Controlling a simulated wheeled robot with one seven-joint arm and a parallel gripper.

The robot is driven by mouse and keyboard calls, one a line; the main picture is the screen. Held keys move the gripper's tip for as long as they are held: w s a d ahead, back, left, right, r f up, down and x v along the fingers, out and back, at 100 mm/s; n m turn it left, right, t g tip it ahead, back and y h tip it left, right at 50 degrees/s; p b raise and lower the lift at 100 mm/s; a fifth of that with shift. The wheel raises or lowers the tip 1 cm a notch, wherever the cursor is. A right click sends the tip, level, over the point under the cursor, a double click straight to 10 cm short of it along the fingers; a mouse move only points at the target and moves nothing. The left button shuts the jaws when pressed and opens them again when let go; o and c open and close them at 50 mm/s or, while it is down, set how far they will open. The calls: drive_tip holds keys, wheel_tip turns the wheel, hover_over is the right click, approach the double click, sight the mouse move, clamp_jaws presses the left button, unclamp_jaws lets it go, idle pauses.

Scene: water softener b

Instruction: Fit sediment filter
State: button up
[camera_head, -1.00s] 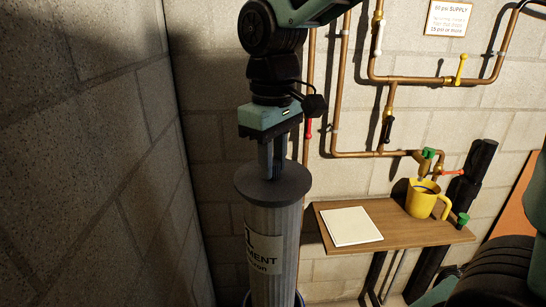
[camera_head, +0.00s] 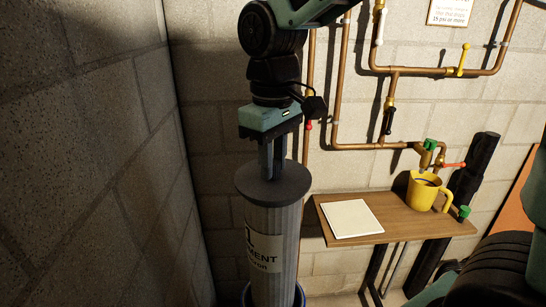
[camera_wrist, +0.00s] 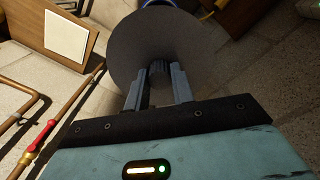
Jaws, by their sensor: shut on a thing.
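The sediment filter (camera_head: 285,230) is a tall pale ribbed cylinder with a printed label and a dark grey round cap. It stands upright in the head view. My gripper (camera_head: 273,172) is above the cap, its two fingers shut on the small stem on top. The wrist view shows the fingers (camera_wrist: 157,86) on either side of this ribbed stem, with the cap (camera_wrist: 190,40) beyond. A blue rim (camera_head: 301,294) shows around the filter's lower part at the bottom edge of the head view. The filter's lower end is hidden, so its depth inside is unclear.
A wooden shelf (camera_head: 400,226) to the right holds a white sheet (camera_head: 352,219) and a yellow mug (camera_head: 422,194). Copper pipes (camera_head: 338,90) with coloured valve handles run along the back wall. A block wall (camera_head: 90,150) stands close on the left.

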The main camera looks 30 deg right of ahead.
wheel_tip(320, 180, down, 10)
drive_tip(key=b, duration=0.6)
drive_tip(key=shift+b, duration=0.35)
idle(2.3)
drive_tip(key=shift+f, duration=0.35)
wheel_tip(320, 180, down, 11)
drive_tip(key=b, duration=0.7)
drive_tip(key=shift+b, duration=0.3)
idle(2.4)
